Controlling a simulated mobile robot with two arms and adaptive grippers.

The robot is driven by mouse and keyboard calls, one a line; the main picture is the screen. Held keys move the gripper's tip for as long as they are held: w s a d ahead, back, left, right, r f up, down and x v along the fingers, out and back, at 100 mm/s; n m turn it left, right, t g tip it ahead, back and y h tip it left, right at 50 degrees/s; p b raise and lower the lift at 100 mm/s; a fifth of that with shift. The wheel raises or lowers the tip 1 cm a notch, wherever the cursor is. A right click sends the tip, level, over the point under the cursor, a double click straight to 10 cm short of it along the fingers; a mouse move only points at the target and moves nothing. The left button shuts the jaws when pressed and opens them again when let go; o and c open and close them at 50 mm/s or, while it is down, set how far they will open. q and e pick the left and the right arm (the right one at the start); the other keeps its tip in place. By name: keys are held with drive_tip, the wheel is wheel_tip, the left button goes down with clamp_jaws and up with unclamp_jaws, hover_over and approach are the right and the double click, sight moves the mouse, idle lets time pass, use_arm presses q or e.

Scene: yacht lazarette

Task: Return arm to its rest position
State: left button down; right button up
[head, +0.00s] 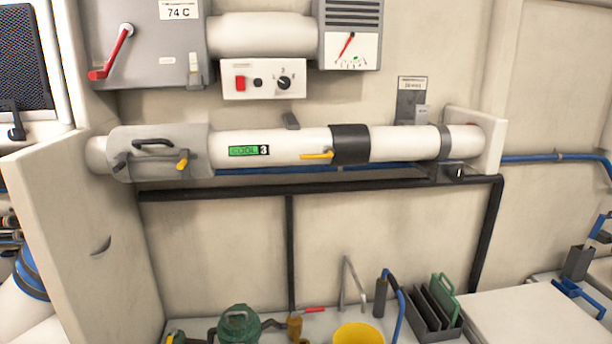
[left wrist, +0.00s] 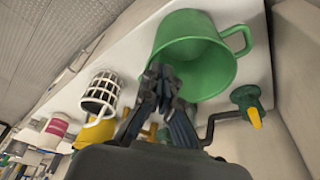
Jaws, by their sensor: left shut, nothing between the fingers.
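My left gripper (left wrist: 165,78) shows in the left wrist view with its dark fingertips together and nothing between them. A green mug-like cup (left wrist: 205,50) lies just beyond the fingertips and is partly covered by them; I cannot tell whether they touch. In the head view, part of my left arm (head: 27,280), white with a blue band, shows at the lower left edge. The left gripper is outside the head view. My right arm and right gripper show in neither view.
A pale partition (head: 75,225) stands beside the left arm. A white pipe (head: 290,147) crosses the wall above a black rail (head: 240,188). A yellow container (head: 358,334) and a dark slotted rack (head: 432,318) stand below. A white slatted basket (left wrist: 102,92) is left of the gripper.

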use_arm(q)
drive_tip(key=s+d+f+n, duration=0.2)
drive_tip(key=s+d, duration=0.6)
drive_tip(key=s, duration=0.4)
drive_tip(key=s+r+n+t+y, duration=0.2)
drive_tip(key=s+r+n, duration=0.35)
drive_tip(key=s, duration=0.55)
wheel_tip(320, 180, down, 27)
drive_tip(key=s+g+b, duration=0.1)
drive_tip(key=s+g, duration=0.1)
drive_tip(key=s+a+f+g+b, duration=0.1)
drive_tip(key=s+a+f, duration=0.1)
drive_tip(key=s+f, duration=1.4)
drive_tip(key=shift+s+a+f+m, duration=0.25)
drive_tip(key=shift+f+m, duration=0.2)
drive_tip(key=shift+f, duration=0.15)
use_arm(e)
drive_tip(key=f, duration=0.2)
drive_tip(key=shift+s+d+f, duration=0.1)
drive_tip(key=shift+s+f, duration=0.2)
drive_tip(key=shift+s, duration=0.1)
